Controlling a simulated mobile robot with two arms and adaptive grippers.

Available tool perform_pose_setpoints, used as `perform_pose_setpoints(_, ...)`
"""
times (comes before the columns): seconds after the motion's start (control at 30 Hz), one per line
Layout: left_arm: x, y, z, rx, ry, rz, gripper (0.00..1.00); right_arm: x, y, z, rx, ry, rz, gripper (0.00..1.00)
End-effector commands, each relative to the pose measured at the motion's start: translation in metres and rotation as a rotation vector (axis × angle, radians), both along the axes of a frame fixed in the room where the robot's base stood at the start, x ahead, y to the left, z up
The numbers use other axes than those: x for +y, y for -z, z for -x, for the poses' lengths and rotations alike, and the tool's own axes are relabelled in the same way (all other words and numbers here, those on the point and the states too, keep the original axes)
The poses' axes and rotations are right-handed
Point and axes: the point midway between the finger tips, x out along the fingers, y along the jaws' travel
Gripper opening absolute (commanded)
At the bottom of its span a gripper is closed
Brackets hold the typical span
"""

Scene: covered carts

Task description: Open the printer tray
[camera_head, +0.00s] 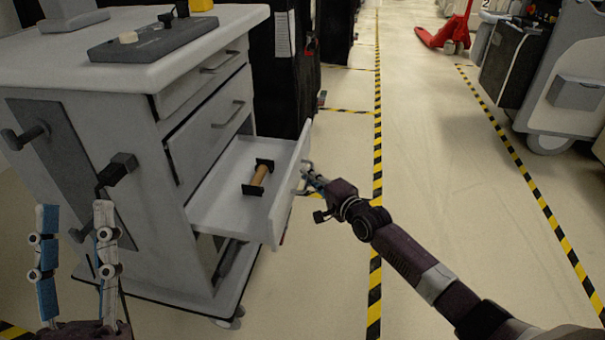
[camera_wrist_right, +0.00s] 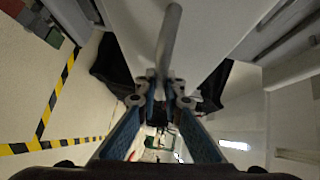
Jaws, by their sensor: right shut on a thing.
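The printer tray (camera_head: 228,214) is a white drawer low in the grey cart, and it stands pulled out. A brown roll with black ends (camera_head: 258,177) lies inside it. My right gripper (camera_head: 308,177) is at the metal handle (camera_head: 303,180) on the tray's front. In the right wrist view, my right gripper (camera_wrist_right: 163,84) is shut on the handle bar (camera_wrist_right: 169,45). My left gripper (camera_head: 76,214) is at the lower left in front of the cart, with its fingers apart and nothing between them.
The grey cart (camera_head: 140,138) has closed drawers above the tray and dark knobs on its left side. Black covered carts (camera_head: 280,75) stand behind it. Clear floor with yellow-black tape (camera_head: 377,130) lies to the right. A red pallet jack (camera_head: 447,35) is far off.

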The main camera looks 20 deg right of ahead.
Motion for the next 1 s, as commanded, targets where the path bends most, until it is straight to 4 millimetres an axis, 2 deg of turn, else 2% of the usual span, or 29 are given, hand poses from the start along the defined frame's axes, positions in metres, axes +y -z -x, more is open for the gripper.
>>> perform_pose_setpoints(0.2,-0.0006,0.0049,-0.0049,0.031,-0.002,-0.01,0.4,-0.0091,0.0015,0.0067,0.003,-0.001,0.002,0.0)
perform_pose_setpoints(0.57,-0.0007,0.0055,-0.0054,0.033,-0.003,-0.011,0.4,-0.0098,0.0017,0.0074,0.003,-0.001,0.001,0.0)
perform_pose_setpoints(0.6,-0.0006,0.0054,-0.0054,0.033,-0.003,-0.011,0.4,-0.0098,0.0017,0.0074,0.003,-0.001,0.001,0.09)
perform_pose_setpoints(0.77,-0.0005,0.0053,-0.0054,0.033,-0.003,-0.011,0.4,-0.0098,0.0013,0.0072,0.002,-0.001,0.0,0.25)
perform_pose_setpoints(1.0,-0.0009,0.0053,-0.0052,0.034,-0.001,-0.01,0.4,-0.0098,0.0005,0.0071,0.001,0.0,0.0,0.25)
